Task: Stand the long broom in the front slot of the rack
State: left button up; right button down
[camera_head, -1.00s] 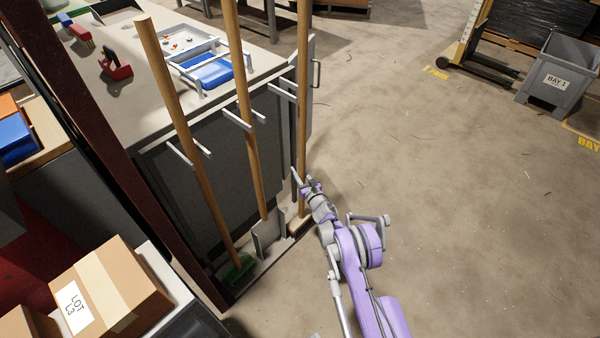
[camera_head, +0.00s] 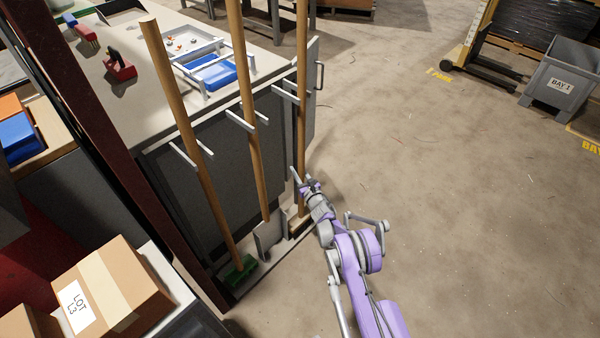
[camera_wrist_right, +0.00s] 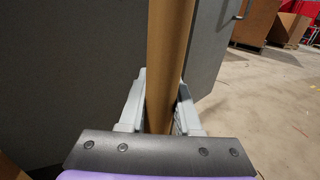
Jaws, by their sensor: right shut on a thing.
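The long broom (camera_head: 302,90) stands nearly upright at the right end of the rack, its wooden handle running out of the top of the head view. Its tan head (camera_head: 297,228) is low at the rack's base, partly hidden by my arm. My right gripper (camera_head: 304,184) is shut around the lower handle, which also shows between the fingers in the right wrist view (camera_wrist_right: 168,60). The rack (camera_head: 184,154) has paired pale prongs on the grey cabinet side. The handle is at the right-end prongs (camera_head: 284,93); whether it is fully between them is unclear. My left gripper is not in view.
A green-headed tool (camera_head: 181,105) and a grey-bladed tool (camera_head: 246,95) stand in the rack to the left. The bench top (camera_head: 130,100) holds a blue tray (camera_head: 215,74). A carton (camera_head: 110,290) is at lower left. The floor at right is clear up to a grey bin (camera_head: 560,80).

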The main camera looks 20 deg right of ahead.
jog(key=shift+w+a, duration=0.3)
jog(key=shift+w, duration=0.4)
jog(key=shift+w+a, duration=0.3)
jog(key=shift+w, duration=0.35)
dwell(0.6)
grip_release()
dwell(0.4)
jog(key=shift+s, duration=0.1)
dwell(0.3)
jog(key=s+p, duration=0.4)
jog(key=s, duration=0.9)
dwell(1.0)
